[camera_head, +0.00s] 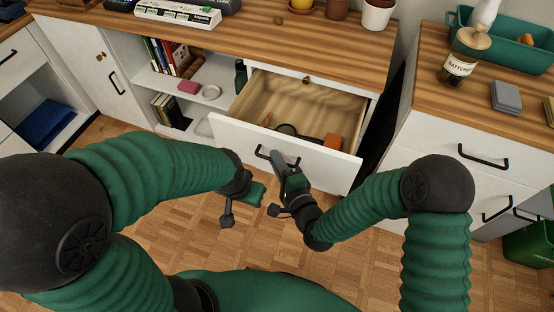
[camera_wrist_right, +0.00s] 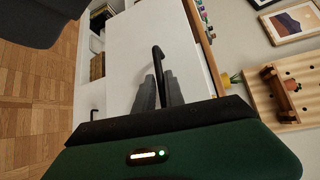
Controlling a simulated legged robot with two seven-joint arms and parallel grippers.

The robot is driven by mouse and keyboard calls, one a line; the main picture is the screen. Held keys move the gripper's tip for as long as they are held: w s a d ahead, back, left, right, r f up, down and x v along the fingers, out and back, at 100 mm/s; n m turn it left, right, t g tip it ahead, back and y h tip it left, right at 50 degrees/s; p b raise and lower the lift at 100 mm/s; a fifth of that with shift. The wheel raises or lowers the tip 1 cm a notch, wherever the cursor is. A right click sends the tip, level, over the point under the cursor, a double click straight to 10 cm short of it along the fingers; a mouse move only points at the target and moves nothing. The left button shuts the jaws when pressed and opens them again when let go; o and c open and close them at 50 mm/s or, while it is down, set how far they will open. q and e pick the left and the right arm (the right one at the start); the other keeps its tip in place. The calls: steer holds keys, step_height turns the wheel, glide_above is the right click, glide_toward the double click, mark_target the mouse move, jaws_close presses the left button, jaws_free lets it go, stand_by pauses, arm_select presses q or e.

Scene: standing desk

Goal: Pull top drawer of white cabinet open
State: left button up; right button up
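The white cabinet (camera_head: 366,103) has a wooden top, and the drawer (camera_head: 310,158) just under that top stands well open. My right gripper (camera_head: 281,164) is at this handle. In the right wrist view its grey fingers (camera_wrist_right: 158,90) are closed around the bar. My left gripper (camera_head: 243,205) hangs in front of the drawer, apart from it; its finger opening is unclear.
A second white cabinet (camera_head: 466,137) stands at the right, with a jar (camera_head: 462,58) and a green tray (camera_head: 520,43) on top. The parquet floor (camera_head: 190,245) in front is clear.

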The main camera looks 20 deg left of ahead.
steer(key=shift+o, duration=0.3)
steer(key=shift+w+a, duration=0.1)
steer(key=p+v, duration=0.3)
steer(key=v, duration=0.9)
steer(key=shift+f, duration=0.15)
